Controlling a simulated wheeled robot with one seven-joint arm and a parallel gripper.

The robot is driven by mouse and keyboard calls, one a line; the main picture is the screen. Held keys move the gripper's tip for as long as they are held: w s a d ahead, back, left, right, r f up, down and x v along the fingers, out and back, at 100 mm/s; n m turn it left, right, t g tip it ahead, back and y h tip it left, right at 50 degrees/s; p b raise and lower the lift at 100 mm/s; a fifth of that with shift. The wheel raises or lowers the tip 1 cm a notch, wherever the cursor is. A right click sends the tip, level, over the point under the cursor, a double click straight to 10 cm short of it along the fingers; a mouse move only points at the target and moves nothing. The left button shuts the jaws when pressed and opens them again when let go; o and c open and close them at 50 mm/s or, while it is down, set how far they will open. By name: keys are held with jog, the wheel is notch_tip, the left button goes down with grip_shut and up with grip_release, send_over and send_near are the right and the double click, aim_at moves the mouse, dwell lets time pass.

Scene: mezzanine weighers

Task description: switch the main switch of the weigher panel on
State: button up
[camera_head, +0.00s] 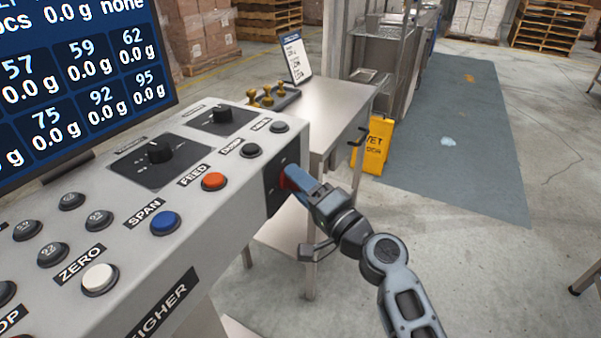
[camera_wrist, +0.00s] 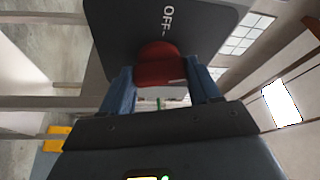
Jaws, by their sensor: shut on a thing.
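The weigher panel (camera_head: 205,200) is a grey console on the left in the head view. Its main switch is a red knob (camera_wrist: 158,64) on a dark plate (camera_wrist: 205,25) on the panel's right side face. The plate bears the word OFF in the wrist view. My gripper (camera_head: 290,178) reaches this side face from the right, and its blue fingers stand on both sides of the red knob (camera_head: 283,182). The gripper (camera_wrist: 160,90) is shut on the knob. The fingers hide part of the knob, and the rest of the plate's marking is not readable.
The panel top holds a blue SPAN button (camera_head: 165,222), an orange FEED button (camera_head: 214,181), a white ZERO button (camera_head: 100,278) and black dials. A steel table (camera_head: 325,105) stands behind. A yellow wet-floor sign (camera_head: 374,146) stands beside it. Floor at right is open.

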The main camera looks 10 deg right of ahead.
jog(key=m+g+h+p, duration=0.1)
jog(key=m+p, duration=0.3)
jog(key=p, duration=0.1)
jog(key=shift+r, duration=0.15)
dwell(0.4)
jog(key=o, duration=1.1)
jog(key=shift+c, duration=0.2)
jog(key=shift+s+d, duration=0.1)
jog(key=v, duration=0.7)
jog(key=shift+s, duration=0.3)
jog(key=shift+d, duration=0.1)
